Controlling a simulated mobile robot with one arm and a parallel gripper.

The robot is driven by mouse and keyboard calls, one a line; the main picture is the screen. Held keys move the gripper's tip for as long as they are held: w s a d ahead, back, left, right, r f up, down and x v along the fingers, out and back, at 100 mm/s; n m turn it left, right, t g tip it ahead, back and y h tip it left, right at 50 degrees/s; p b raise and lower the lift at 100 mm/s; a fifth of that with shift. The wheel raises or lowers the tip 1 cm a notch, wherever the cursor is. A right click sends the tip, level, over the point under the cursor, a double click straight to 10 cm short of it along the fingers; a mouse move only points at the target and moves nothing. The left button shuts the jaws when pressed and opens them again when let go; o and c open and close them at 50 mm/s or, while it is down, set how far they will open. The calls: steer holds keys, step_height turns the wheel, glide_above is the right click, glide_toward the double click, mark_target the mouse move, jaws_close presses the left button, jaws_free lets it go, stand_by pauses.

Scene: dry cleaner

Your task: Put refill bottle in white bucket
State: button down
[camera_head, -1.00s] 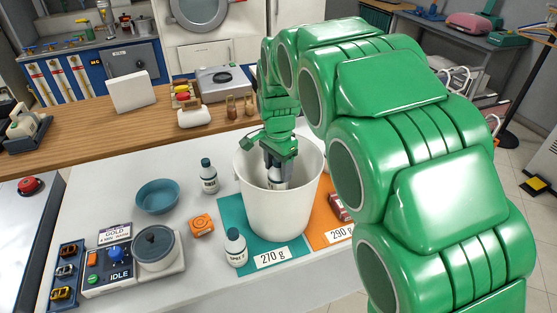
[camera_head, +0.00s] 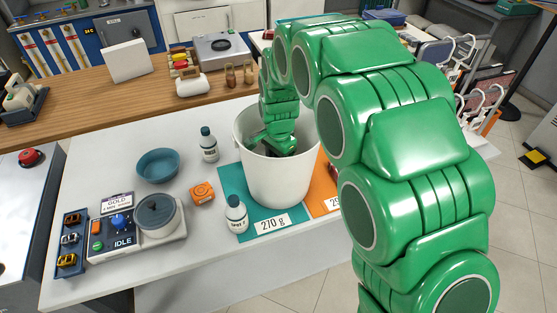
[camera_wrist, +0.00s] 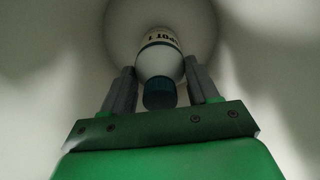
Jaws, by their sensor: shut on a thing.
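The white bucket (camera_head: 277,180) stands on the teal mat on the white table in the head view. In the wrist view my gripper is shut on a white bottle (camera_wrist: 160,58) with a dark teal cap and a label reading "SPOT". The bucket's inner wall and floor (camera_wrist: 125,28) surround the bottle. I cannot tell whether the bottle touches the floor. Two similar white bottles stand outside the bucket: one at the front left (camera_head: 236,214) and one behind (camera_head: 208,145).
A blue bowl (camera_head: 158,165), an orange block (camera_head: 203,193) and a scale with a lidded pot (camera_head: 160,214) stand left of the bucket. An orange mat (camera_head: 323,190) lies to its right, partly behind my arm. A wooden counter (camera_head: 80,118) runs behind.

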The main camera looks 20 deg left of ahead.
steer(key=shift+c, duration=1.4)
jaws_free()
step_height(320, 180, up, 12)
steer(key=shift+r, duration=0.1)
